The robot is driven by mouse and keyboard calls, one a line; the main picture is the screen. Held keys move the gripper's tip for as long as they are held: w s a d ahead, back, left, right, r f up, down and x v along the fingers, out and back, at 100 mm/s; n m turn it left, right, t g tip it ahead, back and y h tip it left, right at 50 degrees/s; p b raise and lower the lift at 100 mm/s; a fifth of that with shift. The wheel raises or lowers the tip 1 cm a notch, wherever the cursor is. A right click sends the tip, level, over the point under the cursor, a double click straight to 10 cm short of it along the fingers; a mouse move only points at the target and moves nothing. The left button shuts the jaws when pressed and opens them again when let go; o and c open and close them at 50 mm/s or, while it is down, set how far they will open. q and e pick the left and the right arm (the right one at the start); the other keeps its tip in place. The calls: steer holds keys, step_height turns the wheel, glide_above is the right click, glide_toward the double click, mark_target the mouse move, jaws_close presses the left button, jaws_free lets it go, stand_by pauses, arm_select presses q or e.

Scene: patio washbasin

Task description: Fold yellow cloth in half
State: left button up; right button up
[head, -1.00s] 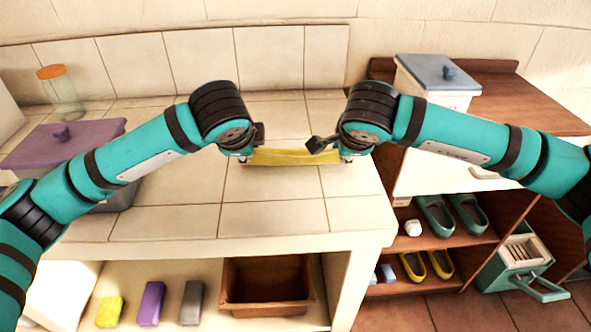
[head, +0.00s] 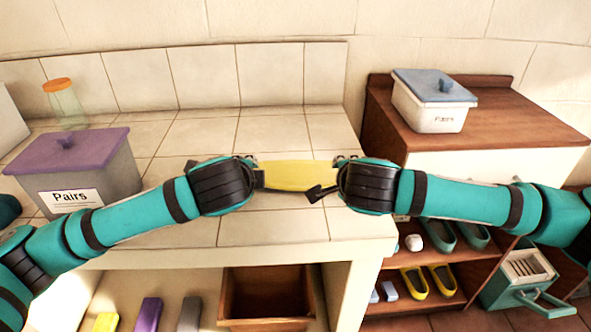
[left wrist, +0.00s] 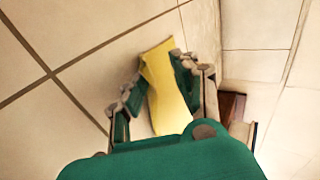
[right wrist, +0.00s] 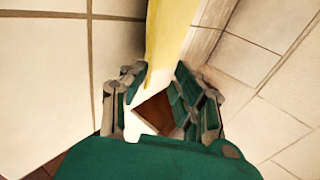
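The yellow cloth (head: 300,175) is a narrow band over the tiled counter, spanning the space between my two grippers. I cannot tell whether it is folded or touches the tiles. My left gripper (head: 258,178) is at its left end. In the left wrist view, the cloth (left wrist: 160,75) runs between the left gripper's spread fingers (left wrist: 158,88). My right gripper (head: 338,182) is at its right end. In the right wrist view, the cloth (right wrist: 168,35) reaches in between the right gripper's spread fingers (right wrist: 160,84). My wrists hide the cloth's ends in the head view.
The tiled counter (head: 270,225) has a grey bin with a purple lid (head: 70,150) and a jar (head: 66,105) on the left. A white lidded box (head: 432,105) stands on the wooden cabinet (head: 520,125). Sponges (head: 148,313) and a brown bin (head: 265,290) sit below.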

arm_select(q)
steer(key=shift+o, duration=0.9)
arm_select(e)
steer(key=shift+o, duration=0.9)
arm_select(q)
steer(key=shift+s+r, duration=0.25)
steer(key=shift+r, duration=0.45)
steer(key=shift+s+r, duration=0.25)
steer(key=shift+r, duration=0.4)
arm_select(e)
steer(key=shift+s+r, duration=0.25)
steer(key=shift+r, duration=0.45)
steer(key=shift+s+r, duration=0.25)
steer(key=shift+r, duration=0.4)
arm_select(q)
steer(key=s+r, duration=0.5)
steer(key=r, duration=0.1)
steer(key=shift+r, duration=0.2)
arm_select(e)
steer(key=s+r, duration=0.5)
steer(key=r, duration=0.1)
steer(key=shift+r, duration=0.2)
